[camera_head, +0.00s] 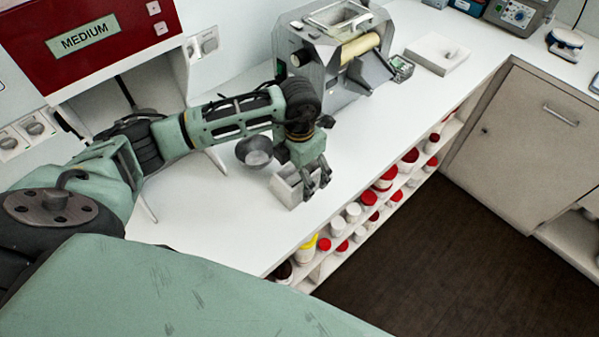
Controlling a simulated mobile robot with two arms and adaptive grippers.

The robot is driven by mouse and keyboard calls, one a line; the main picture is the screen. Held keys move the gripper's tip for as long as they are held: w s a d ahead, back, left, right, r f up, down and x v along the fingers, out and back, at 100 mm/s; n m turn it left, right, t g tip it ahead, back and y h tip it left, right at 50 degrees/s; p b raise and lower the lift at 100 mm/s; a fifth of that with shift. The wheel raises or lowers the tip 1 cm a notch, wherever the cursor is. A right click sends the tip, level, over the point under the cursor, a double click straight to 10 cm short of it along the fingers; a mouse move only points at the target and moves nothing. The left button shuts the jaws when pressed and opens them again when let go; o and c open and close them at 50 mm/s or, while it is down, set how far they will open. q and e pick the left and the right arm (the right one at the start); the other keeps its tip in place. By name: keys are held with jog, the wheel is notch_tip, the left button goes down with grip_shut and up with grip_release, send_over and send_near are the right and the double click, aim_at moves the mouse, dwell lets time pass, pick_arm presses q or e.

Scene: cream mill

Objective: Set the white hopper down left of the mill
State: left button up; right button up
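The white hopper (284,191), a small pale box-like part, is on the white counter, in front and to the left of the mill (340,88). The mill is a grey metal machine with a cream roller and a rectangular opening on top. My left gripper (318,186) points down at the right side of the hopper. Its fingertips look apart, with a gap between them. The gripper hides part of the hopper, and I cannot tell whether they touch. My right gripper is not in view.
A grey metal bowl (255,152) stands just behind the hopper. A white tray-like block (437,54) lies right of the mill. Red- and white-lidded jars (387,178) fill the shelf below the counter's front edge. The counter (215,225) is clear left of the hopper.

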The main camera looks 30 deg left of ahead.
pick_arm(q)
notch_tip(320, 180, up, 12)
jog(key=b, duration=0.3)
jog(key=shift+f, duration=0.15)
dwell(0.4)
